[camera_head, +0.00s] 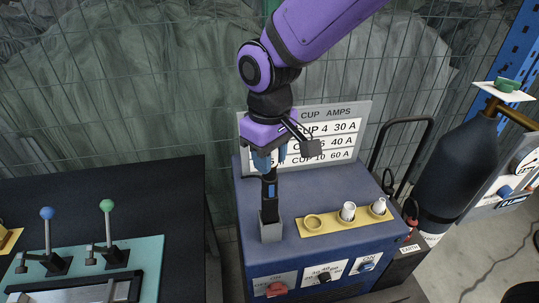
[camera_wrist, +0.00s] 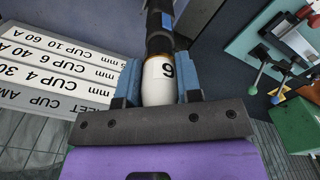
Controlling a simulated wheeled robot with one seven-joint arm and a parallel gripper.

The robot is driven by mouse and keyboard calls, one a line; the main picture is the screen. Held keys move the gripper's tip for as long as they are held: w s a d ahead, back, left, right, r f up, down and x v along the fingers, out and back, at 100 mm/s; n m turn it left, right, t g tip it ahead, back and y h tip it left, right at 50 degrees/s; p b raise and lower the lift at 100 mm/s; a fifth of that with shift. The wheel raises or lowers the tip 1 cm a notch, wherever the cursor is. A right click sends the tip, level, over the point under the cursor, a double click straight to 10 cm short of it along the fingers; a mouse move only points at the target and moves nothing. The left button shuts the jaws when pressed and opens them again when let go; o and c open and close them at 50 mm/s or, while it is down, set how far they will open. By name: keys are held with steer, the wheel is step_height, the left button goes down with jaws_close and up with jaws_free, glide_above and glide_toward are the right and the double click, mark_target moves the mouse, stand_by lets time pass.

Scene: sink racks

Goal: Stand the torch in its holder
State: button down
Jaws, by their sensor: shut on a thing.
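The torch (camera_head: 269,192) is a black upright handle with a blue button. My gripper (camera_head: 268,160) is above it, with blue fingers pointing down. In the wrist view the fingers are shut on the torch's white cup (camera_wrist: 159,82), marked 6, and the black body (camera_wrist: 158,38) runs on beyond it. The holder (camera_head: 271,232) is a grey square block on the blue cabinet top. The torch's lower end meets the block's top opening and looks to be in it; how deep is hidden.
A yellow strip (camera_head: 334,225) right of the holder has one empty ring (camera_head: 313,221) and two white cups (camera_head: 348,211) (camera_head: 378,206). A sign (camera_head: 330,140) stands behind. A dark gas cylinder (camera_head: 455,175) is at right. A black bench (camera_head: 120,200) with levers is at left.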

steer(key=shift+f, duration=0.6)
steer(key=c, duration=0.8)
jaws_free()
step_height(320, 180, up, 13)
steer(key=shift+r, duration=0.1)
steer(key=shift+d, duration=0.1)
